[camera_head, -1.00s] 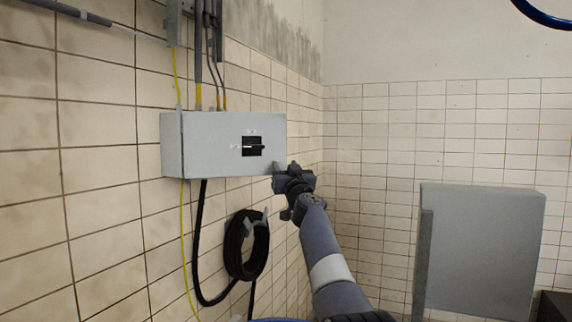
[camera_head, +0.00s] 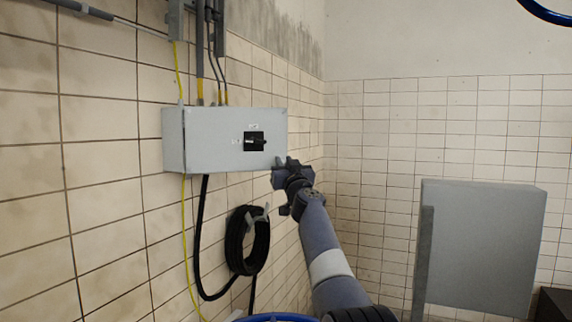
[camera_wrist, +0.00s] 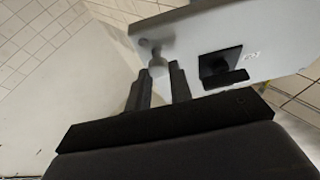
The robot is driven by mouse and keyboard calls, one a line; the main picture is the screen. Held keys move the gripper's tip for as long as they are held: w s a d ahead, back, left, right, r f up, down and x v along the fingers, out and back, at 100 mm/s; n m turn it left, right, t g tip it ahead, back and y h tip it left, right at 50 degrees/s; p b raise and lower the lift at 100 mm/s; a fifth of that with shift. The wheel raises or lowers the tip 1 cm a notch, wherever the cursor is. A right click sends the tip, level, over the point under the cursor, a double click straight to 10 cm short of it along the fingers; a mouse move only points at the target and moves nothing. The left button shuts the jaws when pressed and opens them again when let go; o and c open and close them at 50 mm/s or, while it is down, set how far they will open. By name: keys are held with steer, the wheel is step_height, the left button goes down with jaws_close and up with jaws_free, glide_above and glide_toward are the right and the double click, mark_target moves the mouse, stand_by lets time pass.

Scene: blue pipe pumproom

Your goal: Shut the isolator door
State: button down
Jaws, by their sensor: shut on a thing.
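The isolator (camera_head: 215,140) is a grey box on the left tiled wall, with a black rotary switch (camera_head: 255,141) on its front. My gripper (camera_head: 280,168) is at the lower right corner of the front face. In the wrist view the grey door (camera_wrist: 200,35) fills the upper right, with the switch (camera_wrist: 220,66) on it. A small grey knob (camera_wrist: 157,65) at the door's edge sits between my two fingers (camera_wrist: 160,84), and my gripper is shut on it. I cannot tell whether a gap remains between door and box.
A coiled black cable (camera_head: 247,243) hangs on the wall below the isolator, and a yellow wire (camera_head: 185,240) runs down beside it. Conduits (camera_head: 200,60) rise above the box. A grey cabinet (camera_head: 480,245) stands at the right. A blue rim shows at the bottom edge.

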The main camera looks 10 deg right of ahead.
steer(key=shift+w+d+h, duration=0.1)
steer(key=shift+d+h, duration=0.3)
steer(key=shift+d, duration=0.05)
steer(key=shift+w+r+p, duration=0.15)
steer(key=shift+p, duration=0.25)
steer(key=shift+w+d+r+p, duration=0.1)
steer(key=shift+w+p, duration=0.8)
steer(key=shift+p, duration=0.05)
steer(key=shift+w+f+p, duration=0.2)
steer(key=shift+w+p, duration=0.3)
steer(key=shift+w, duration=0.15)
steer(key=c, duration=1.7)
jaws_free()
steer(key=shift+o, duration=1)
steer(key=shift+d, duration=0.2)
steer(key=shift+o, duration=1.2)
